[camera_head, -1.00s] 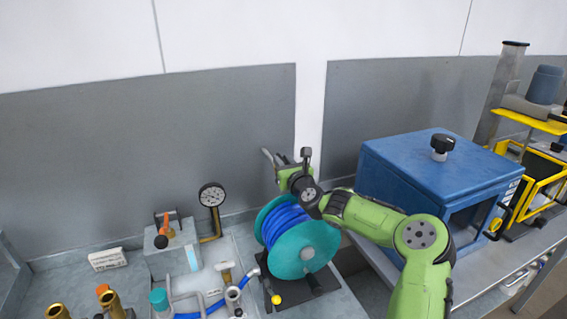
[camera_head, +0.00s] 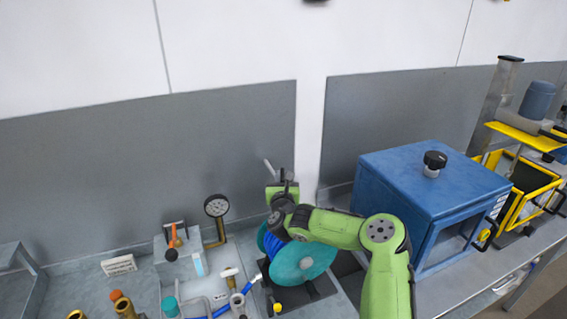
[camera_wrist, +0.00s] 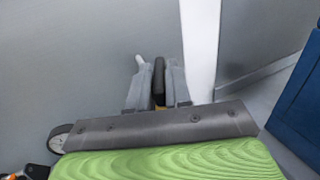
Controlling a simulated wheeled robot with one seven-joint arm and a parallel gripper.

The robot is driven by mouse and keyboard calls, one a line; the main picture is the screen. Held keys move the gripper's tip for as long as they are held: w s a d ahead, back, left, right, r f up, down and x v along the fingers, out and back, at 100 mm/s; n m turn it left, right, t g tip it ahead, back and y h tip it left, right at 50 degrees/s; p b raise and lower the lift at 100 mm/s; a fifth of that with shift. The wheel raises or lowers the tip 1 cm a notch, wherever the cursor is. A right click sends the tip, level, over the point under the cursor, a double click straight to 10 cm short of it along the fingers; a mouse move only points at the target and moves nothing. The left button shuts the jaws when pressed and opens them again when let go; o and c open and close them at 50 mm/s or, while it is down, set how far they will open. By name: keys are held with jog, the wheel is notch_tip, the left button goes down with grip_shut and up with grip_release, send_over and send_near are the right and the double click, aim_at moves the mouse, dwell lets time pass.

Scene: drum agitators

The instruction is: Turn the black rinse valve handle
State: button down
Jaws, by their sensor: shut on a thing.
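My gripper (camera_head: 275,172) is beyond the blue hose reel in the head view. In the wrist view, my gripper (camera_wrist: 157,78) has its two grey fingers close together on either side of a narrow upright black handle (camera_wrist: 159,76), which I take for the rinse valve handle. My gripper is shut on it. A bit of brass colour shows below the black part. The valve body is hidden by my gripper, and the handle cannot be made out clearly in the head view.
The teal-and-blue hose reel (camera_head: 305,262) stands just in front of my gripper. A pressure gauge (camera_head: 216,206) and an orange lever with a black ball (camera_head: 172,250) are to the left. A blue cabinet (camera_head: 400,190) stands right. A grey wall panel is behind.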

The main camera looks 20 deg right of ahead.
jog(key=shift+w+a+r+m+g+h+p, duration=0.15)
jog(key=shift+m+g+h+p, duration=0.1)
jog(key=shift+m+h+p, duration=0.3)
jog(key=shift+s+a+r+m+g+h+p, duration=0.15)
jog(key=shift+m+g+h+p, duration=0.2)
jog(key=shift+h, duration=0.3)
jog(key=m+h, duration=0.1)
jog(key=g+h, duration=0.1)
jog(key=shift+w+f+m+g+h+b, duration=0.2)
jog(key=shift+f+m+g+h+b, duration=0.1)
jog(key=shift+m+b, duration=0.1)
jog(key=shift+w+a+m+g+h, duration=0.1)
jog(key=shift+a+m+g+h, duration=0.05)
jog(key=shift+m+g+h, duration=0.8)
jog(key=m+g+h+b, duration=0.2)
jog(key=g, duration=0.1)
jog(key=shift+w+b, duration=0.1)
jog(key=shift+b, duration=0.25)
jog(key=m+g+h+b, duration=0.1)
jog(key=b, duration=0.1)
jog(key=shift+w+a+m+g+b, duration=0.1)
jog(key=shift+m+g+b, duration=0.15)
jog(key=shift+g+b, duration=0.4)
jog(key=shift+b, duration=0.15)
jog(key=c, duration=1.1)
grip_release()
jog(key=shift+c, duration=0.2)
